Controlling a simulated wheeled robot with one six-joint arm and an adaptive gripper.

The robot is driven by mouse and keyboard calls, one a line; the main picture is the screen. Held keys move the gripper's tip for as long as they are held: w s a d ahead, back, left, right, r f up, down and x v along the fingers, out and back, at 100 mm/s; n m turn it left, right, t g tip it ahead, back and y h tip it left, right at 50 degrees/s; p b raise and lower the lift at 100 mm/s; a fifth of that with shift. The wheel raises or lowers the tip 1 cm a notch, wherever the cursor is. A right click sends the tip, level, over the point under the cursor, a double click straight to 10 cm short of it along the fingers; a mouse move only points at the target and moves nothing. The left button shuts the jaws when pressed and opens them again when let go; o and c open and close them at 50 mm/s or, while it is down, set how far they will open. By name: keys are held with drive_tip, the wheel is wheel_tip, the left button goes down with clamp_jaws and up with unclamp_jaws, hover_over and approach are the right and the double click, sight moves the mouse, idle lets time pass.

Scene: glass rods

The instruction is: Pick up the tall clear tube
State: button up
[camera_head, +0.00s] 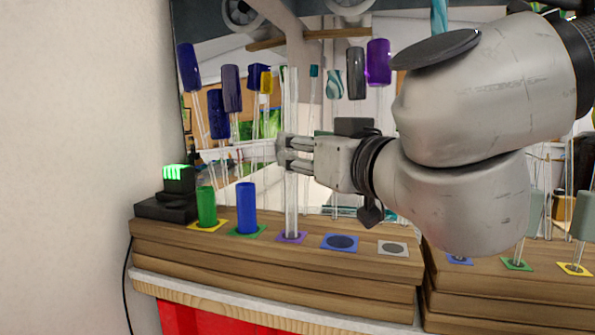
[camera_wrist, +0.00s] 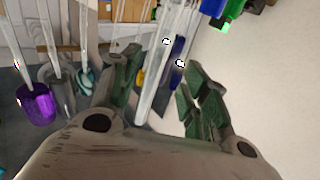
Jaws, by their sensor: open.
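The tall clear tube (camera_head: 291,195) stands upright in the purple-edged socket of the wooden stand, in the head view. My gripper (camera_head: 284,154) is level with the tube's middle, its fingers reaching the tube from the right. In the wrist view, a clear tube (camera_wrist: 153,90) runs between the two open fingers of my gripper (camera_wrist: 160,92), nearer the left finger. I cannot tell whether either finger touches it.
A green cylinder (camera_head: 206,207) and a blue cylinder (camera_head: 246,208) stand left of the tube on the wooden stand (camera_head: 270,265). A small black device (camera_head: 166,207) with a green light sits at the left end. Several colored-top rods show behind.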

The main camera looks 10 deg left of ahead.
drive_tip(key=x, duration=0.6)
drive_tip(key=shift+w+f, duration=0.2)
drive_tip(key=shift+d, duration=0.1)
clamp_jaws()
